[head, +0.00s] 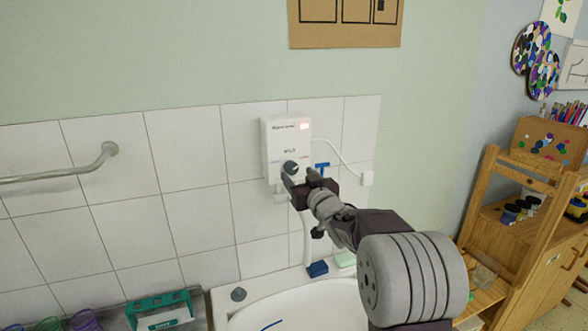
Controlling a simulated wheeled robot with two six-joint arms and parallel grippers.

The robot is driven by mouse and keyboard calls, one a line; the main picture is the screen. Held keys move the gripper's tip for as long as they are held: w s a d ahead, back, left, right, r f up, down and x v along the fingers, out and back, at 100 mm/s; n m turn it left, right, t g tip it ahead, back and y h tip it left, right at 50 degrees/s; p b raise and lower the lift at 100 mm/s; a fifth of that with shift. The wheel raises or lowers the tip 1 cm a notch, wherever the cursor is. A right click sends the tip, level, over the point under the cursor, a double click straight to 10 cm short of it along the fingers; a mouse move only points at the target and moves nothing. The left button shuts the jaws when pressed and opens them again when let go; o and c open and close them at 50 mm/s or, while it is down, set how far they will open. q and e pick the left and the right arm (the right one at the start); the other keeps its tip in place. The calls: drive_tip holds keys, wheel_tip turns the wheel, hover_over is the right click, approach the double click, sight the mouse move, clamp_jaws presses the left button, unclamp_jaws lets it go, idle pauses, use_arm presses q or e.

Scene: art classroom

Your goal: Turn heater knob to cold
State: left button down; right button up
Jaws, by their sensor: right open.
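A white water heater (282,134) hangs on the tiled wall above the sink. A small lit patch shows at its upper right. Its dark round knob (290,167) is on the lower front; the direction it points is too small to tell. My right gripper (292,180) is open at the lower front of the heater, right at the knob. The fingers partly cover the knob and the area below it, so I cannot tell whether they touch it. My left gripper is not in view.
A white sink (300,306) lies below, with a blue block (317,268) on its rim. A metal rail (60,174) is on the left wall. A wooden shelf (515,225) stands at the right. A white cable (345,157) runs right from the heater.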

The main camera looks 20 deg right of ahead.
sight(293, 169)
drive_tip(key=w, duration=0.3)
drive_tip(key=shift+d+p, duration=0.25)
drive_tip(key=shift+p, duration=0.05)
drive_tip(key=shift+w+a, duration=0.2)
drive_tip(key=shift+w, duration=0.05)
drive_tip(key=shift+s, duration=0.1)
